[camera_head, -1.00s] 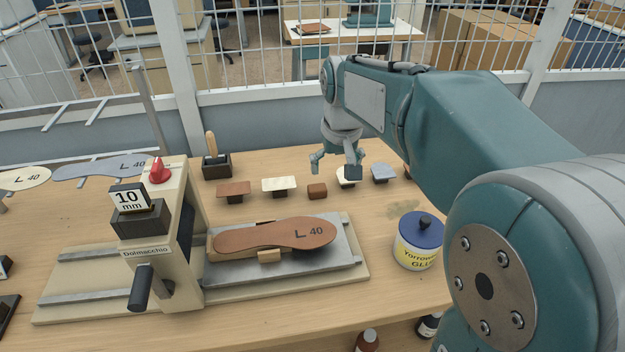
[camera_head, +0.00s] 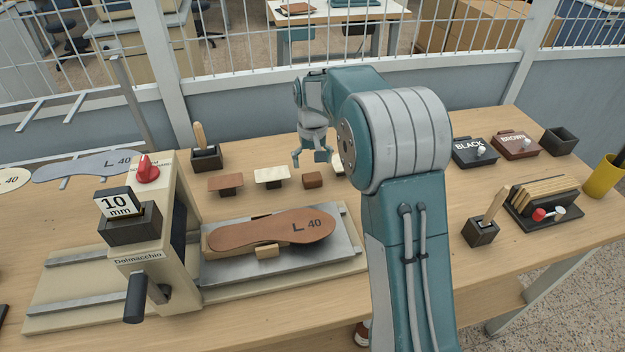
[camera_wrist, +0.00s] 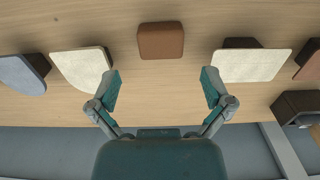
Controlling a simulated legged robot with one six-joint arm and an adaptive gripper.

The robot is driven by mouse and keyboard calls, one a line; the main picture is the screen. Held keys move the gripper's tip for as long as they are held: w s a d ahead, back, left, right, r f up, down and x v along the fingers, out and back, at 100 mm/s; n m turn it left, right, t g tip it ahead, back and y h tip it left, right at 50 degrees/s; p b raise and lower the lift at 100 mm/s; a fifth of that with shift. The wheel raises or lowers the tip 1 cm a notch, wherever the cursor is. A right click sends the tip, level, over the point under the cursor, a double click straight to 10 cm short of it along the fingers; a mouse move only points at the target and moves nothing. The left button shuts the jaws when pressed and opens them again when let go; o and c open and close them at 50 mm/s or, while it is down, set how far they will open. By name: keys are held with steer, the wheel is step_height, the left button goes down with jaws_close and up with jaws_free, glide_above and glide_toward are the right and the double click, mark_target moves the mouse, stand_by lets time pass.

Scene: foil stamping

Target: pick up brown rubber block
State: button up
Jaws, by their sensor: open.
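The brown rubber block (camera_head: 313,180) is a small reddish-brown block lying on the wooden table, in the row of small pieces behind the press. It also shows in the wrist view (camera_wrist: 161,41), at the top centre, ahead of the space between my fingers. My gripper (camera_head: 313,159) is open and empty, pointing down just above and behind the block. In the wrist view its two fingers (camera_wrist: 159,90) are spread wide, apart from the block.
A cream-topped piece (camera_head: 272,176) stands left of the block, and a brown-topped piece (camera_head: 225,182) beyond it. Another cream piece (camera_wrist: 82,70) is on the block's other side. The press (camera_head: 160,230) holds a brown insole (camera_head: 270,231) in front. A wire fence runs behind the table.

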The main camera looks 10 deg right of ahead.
mark_target(312, 176)
step_height(312, 176, down, 6)
steer(key=shift+a+r, duration=0.1)
steer(key=shift+r, duration=0.15)
steer(key=shift+s, duration=0.1)
steer(key=c, duration=1.1)
